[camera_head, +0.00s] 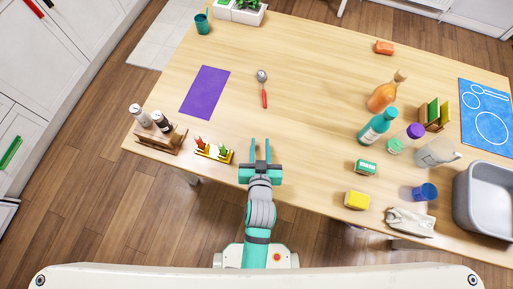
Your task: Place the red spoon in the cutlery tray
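The red spoon (263,88) lies flat on the wooden table, with its metal bowl away from me and its red handle towards me. My gripper (260,146) is open and empty over the table's near edge. Its two teal fingers point away from me, and the spoon lies beyond them, apart from them. I cannot pick out a cutlery tray for certain in this view.
A purple mat (204,92) lies left of the spoon. A small yellow rack (214,153) and a wooden shaker rack (160,139) stand at the near left. An orange bottle (383,95), a teal bottle (376,128) and a grey tub (484,203) are right. The table's middle is clear.

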